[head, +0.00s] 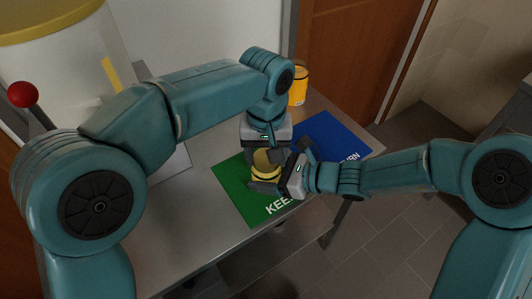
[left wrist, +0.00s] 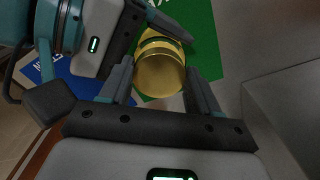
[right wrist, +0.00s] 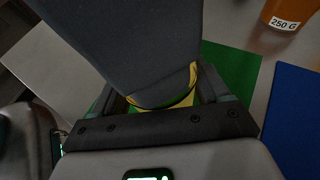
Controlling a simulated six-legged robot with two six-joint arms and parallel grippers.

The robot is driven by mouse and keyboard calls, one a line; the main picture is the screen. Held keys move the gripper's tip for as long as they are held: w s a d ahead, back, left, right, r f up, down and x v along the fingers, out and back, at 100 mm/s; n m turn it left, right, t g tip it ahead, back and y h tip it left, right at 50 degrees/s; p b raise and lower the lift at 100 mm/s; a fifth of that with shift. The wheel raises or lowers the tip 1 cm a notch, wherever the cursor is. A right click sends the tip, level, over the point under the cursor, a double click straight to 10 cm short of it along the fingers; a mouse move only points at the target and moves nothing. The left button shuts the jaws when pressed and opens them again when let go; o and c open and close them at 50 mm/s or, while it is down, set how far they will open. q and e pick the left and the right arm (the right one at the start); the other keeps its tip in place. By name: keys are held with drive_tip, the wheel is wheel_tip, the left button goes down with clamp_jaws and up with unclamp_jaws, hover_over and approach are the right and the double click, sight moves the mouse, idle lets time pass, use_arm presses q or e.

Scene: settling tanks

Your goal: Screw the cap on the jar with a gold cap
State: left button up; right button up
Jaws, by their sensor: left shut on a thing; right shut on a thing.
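The gold cap (head: 264,157) is above the jar's mouth, over the green KEEP mat (head: 233,185). It shows large in the left wrist view (left wrist: 160,76), between the fingers of my left gripper (left wrist: 163,88). My left gripper (head: 266,152) points down from above and is shut on the cap. The jar (head: 266,173), with yellowish contents, stands upright below it. My right gripper (head: 275,178) comes in from the right and is shut on the jar. In the right wrist view my left gripper hides most of the jar. I cannot tell whether the cap is seated.
A blue mat (head: 335,136) lies behind and right of the green one. An orange container (head: 299,86) stands at the table's back; its label reads 250 G in the right wrist view (right wrist: 284,23). A red-knobbed lever (head: 22,94) and tank (head: 65,60) are at left.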

use_arm(q)
drive_tip(key=o, duration=0.7)
drive_tip(key=shift+a+f, duration=0.15)
drive_tip(key=shift+f, duration=0.4)
use_arm(e)
drive_tip(key=shift+s+a+r, duration=0.1)
drive_tip(key=shift+a+r, duration=0.05)
drive_tip(key=shift+r, duration=0.05)
use_arm(q)
drive_tip(key=shift+o, duration=1.2)
drive_tip(key=shift+r, duration=0.1)
use_arm(e)
clamp_jaws()
use_arm(q)
drive_tip(key=r+n, duration=0.4)
drive_tip(key=r, duration=0.1)
drive_tip(key=r+n, duration=0.2)
drive_tip(key=shift+w+r, duration=0.3)
drive_tip(key=shift+r, duration=0.1)
drive_tip(key=shift+r+n, duration=0.3)
drive_tip(key=shift+n, duration=0.2)
use_arm(e)
drive_tip(key=shift+f, duration=0.1)
